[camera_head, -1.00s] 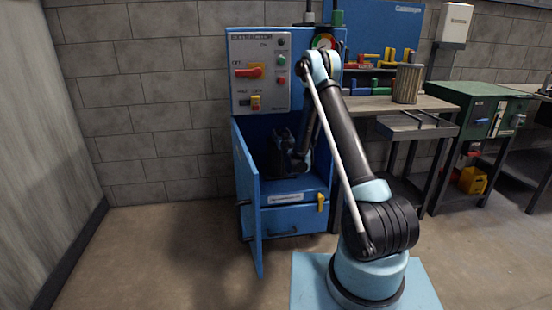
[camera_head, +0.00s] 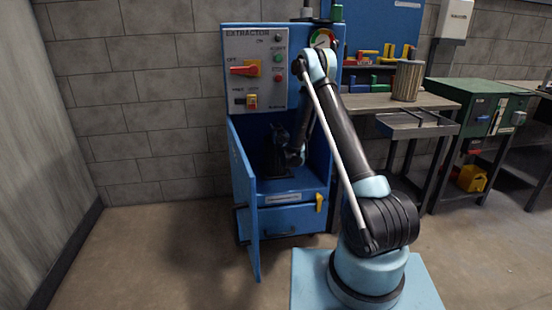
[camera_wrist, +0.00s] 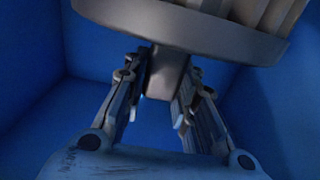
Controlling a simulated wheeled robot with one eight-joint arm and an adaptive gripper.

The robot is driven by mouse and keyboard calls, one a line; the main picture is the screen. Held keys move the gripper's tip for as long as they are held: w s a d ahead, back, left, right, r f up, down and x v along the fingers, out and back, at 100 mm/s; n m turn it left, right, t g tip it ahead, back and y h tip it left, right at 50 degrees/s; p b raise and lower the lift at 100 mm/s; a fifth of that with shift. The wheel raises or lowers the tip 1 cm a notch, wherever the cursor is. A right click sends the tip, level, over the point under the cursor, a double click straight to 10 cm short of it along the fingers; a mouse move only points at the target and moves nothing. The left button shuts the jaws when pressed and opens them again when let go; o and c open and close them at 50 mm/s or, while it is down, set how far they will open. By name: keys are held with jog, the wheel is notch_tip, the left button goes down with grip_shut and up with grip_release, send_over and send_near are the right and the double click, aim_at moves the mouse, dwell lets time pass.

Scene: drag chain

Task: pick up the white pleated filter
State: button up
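The pleated filter shows at the top of the wrist view, with cream pleats (camera_wrist: 258,12) above a grey rim (camera_wrist: 195,28). A short grey stem (camera_wrist: 164,76) extends from the rim toward my gripper (camera_wrist: 163,92). The two fingers are apart, one on each side of the stem, with a narrow gap visible at the left. In the head view my gripper (camera_head: 279,132) is inside the open blue extractor cabinet (camera_head: 262,217), pointing upward. The filter above it is hidden there by the control panel.
The cabinet door (camera_head: 244,205) stands open at the left. Blue cabinet walls surround my gripper closely. Another pleated cylinder (camera_head: 407,81), beige, stands on the workbench (camera_head: 365,103) at the right. A green cabinet (camera_head: 478,110) stands farther right.

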grip_shut()
jog(key=shift+a, duration=0.1)
jog(key=shift+s+r, duration=0.1)
jog(key=shift+r, duration=0.05)
